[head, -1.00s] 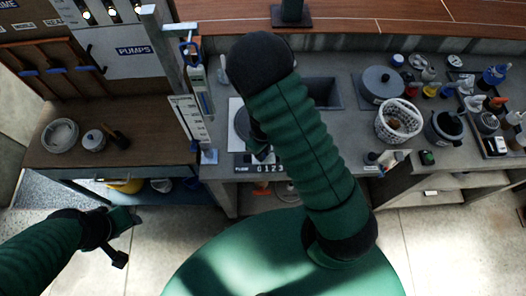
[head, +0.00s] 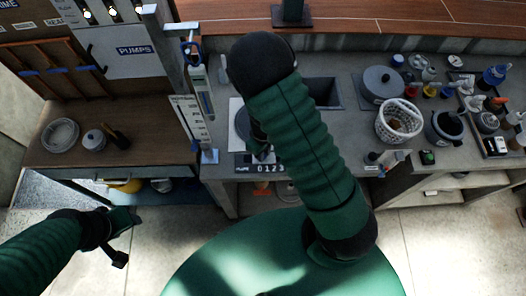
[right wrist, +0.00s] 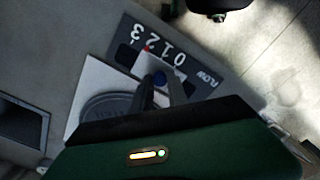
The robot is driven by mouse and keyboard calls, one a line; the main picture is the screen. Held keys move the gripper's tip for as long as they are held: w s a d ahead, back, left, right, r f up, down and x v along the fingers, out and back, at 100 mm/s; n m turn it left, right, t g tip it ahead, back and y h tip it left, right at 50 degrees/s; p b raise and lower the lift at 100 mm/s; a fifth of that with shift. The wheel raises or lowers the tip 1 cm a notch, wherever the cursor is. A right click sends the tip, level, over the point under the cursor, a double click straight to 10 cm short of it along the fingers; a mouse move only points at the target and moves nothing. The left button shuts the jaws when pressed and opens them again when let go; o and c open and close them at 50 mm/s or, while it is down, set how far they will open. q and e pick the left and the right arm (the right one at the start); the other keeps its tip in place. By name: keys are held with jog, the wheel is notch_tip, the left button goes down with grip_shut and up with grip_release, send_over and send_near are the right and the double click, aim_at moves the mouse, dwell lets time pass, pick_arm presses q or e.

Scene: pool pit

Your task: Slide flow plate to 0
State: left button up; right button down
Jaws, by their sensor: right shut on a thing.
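The dark flow panel (head: 266,168) with the digits 0 1 2 3 lies at the counter's front edge in the head view. In the right wrist view the panel (right wrist: 204,73) appears upside down, with its FLOW word beside the 0. My right gripper (right wrist: 160,86) is shut on the knob. In the head view my right gripper (head: 260,150) is mostly hidden by its arm. My left gripper (head: 122,235) hangs empty over the floor; its opening is unclear.
A grey disc (right wrist: 112,108) on a white square lies next to the panel. A sink (head: 324,93) is behind my right arm. An upright gauge (head: 202,85) stands left of the panel. A white basket (head: 398,122) and several pots and jars crowd the counter's right.

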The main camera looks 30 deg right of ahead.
jog(key=shift+w+r, duration=0.15)
jog(key=shift+w+a, duration=0.15)
jog(key=shift+a, duration=0.05)
jog(key=w+a+p, duration=0.1)
jog(key=w+a, duration=0.1)
jog(key=a, duration=0.1)
jog(key=shift+w+a+r+p, duration=0.15)
jog(key=shift+a+p, duration=0.1)
jog(key=shift+p, duration=0.15)
jog(key=shift+w+a, duration=0.15)
jog(key=shift+a, duration=0.25)
jog(key=shift+d, duration=0.1)
jog(key=c, duration=1.3)
grip_release()
jog(key=shift+c, duration=0.2)
jog(key=shift+o, duration=0.2)
jog(key=shift+f, duration=0.2)
jog(key=shift+a, duration=0.2)
